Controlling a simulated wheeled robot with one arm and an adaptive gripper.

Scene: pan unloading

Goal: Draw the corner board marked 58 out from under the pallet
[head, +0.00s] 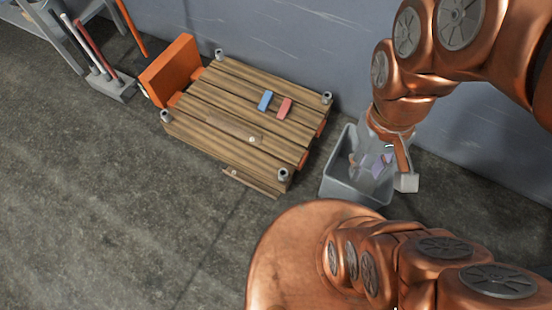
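The wooden pallet (205,105) lies on the floor near the wall, with grey corner posts. A thin brown board (250,183) lies low at its front right corner and sticks out past the front edge. A short board (233,127) with a pale spot lies on the pallet's top slats. No number, 58 or other, is legible on either board. My gripper (404,172) is at the right, over or beside the grey bin and well apart from the pallet. Its fingers are too small and partly hidden to judge.
The grey bin (327,188) holds several small items. A blue block (266,100) and a red block (284,108) lie on the pallet. A large orange piece (172,70) stands at its back left. Long-handled tools (92,50) stand at far left. The floor in front is clear.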

